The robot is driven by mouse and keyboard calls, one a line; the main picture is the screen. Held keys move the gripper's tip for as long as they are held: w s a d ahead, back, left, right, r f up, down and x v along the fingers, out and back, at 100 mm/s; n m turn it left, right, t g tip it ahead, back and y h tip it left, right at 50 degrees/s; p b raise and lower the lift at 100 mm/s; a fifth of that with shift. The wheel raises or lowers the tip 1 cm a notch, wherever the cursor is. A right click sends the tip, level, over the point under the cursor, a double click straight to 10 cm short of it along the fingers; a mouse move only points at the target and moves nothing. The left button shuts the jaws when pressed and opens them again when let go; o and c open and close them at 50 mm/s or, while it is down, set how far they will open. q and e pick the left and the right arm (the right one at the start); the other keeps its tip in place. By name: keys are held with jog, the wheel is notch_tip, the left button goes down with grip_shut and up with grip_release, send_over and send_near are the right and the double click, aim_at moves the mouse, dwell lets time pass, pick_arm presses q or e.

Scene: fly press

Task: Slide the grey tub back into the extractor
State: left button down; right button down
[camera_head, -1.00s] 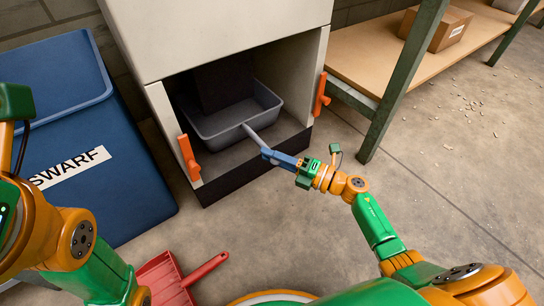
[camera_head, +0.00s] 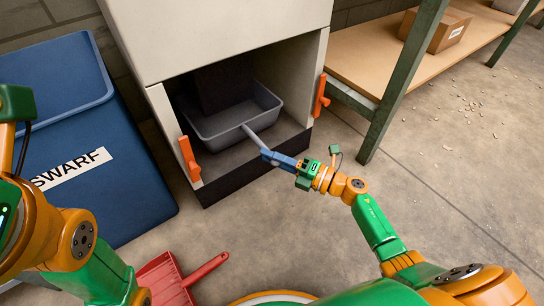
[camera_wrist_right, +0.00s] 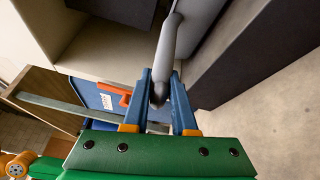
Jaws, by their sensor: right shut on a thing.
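The grey tub (camera_head: 233,128) sits inside the open bay of the pale extractor (camera_head: 215,40), below a dark block (camera_head: 223,85). Its grey handle (camera_head: 252,136) sticks out toward the front. My right gripper (camera_head: 268,153) is at the front edge of the bay, shut on the end of the handle. In the right wrist view, the blue fingers (camera_wrist_right: 160,92) stand on either side of the grey handle (camera_wrist_right: 165,50). My left arm is at the left edge of the head view, and its fingertips are not visible.
Orange latches (camera_head: 188,157) and (camera_head: 320,95) flank the bay opening. A blue SWARF bin (camera_head: 120,195) stands at left. A red dustpan (camera_head: 168,283) lies on the floor in front. A wooden bench (camera_head: 365,60) with a green leg stands at right; the floor before it is open.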

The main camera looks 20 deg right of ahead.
jog(key=shift+f+b, duration=0.3)
dwell(0.5)
dwell(0.5)
jog(key=c, duration=0.6)
grip_release()
jog(key=shift+r, duration=0.1)
jog(key=shift+c, duration=0.2)
